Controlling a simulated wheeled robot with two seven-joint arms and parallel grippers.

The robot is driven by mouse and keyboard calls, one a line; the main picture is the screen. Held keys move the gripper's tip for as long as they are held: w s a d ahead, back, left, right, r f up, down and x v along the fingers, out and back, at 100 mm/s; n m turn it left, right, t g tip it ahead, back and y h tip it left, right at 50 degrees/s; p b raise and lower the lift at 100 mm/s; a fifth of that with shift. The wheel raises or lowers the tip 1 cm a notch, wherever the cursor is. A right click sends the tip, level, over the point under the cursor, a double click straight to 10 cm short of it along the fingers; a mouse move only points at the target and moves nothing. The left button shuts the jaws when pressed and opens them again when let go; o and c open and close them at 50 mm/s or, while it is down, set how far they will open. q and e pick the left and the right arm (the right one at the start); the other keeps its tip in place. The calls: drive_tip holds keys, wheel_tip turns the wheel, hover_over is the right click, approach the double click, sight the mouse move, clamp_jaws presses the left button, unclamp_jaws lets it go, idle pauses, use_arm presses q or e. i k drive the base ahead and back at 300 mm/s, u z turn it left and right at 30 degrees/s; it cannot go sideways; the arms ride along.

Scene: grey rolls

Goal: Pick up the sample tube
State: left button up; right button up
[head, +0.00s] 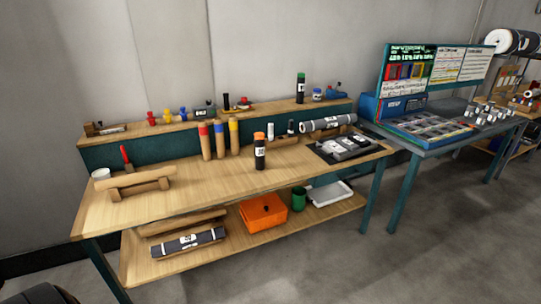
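Several tube-like things show in the head view, and I cannot tell which one is the sample tube. A black tube with an orange cap and white label (260,154) stands upright on the wooden workbench (215,182). A dark tube with a green cap (301,89) stands upright on the raised back shelf (270,107). Three brown tubes with red, blue and yellow caps (220,139) stand together near the bench's back. A grey roll (327,123) lies on a wooden cradle at the right end. Neither of my grippers is in view.
An empty wooden cradle (139,188) and a white cup (101,174) stand at the bench's left. The lower shelf holds another roll (188,242), an orange box (263,214) and a green cup (299,198). A second table (433,150) stands right. The front floor is clear.

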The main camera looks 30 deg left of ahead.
sight(259, 144)
drive_tip(key=z, duration=0.7)
drive_tip(key=i, duration=1.75)
drive_tip(key=u, duration=0.85)
drive_tip(key=i, duration=0.65)
drive_tip(key=u, duration=0.85)
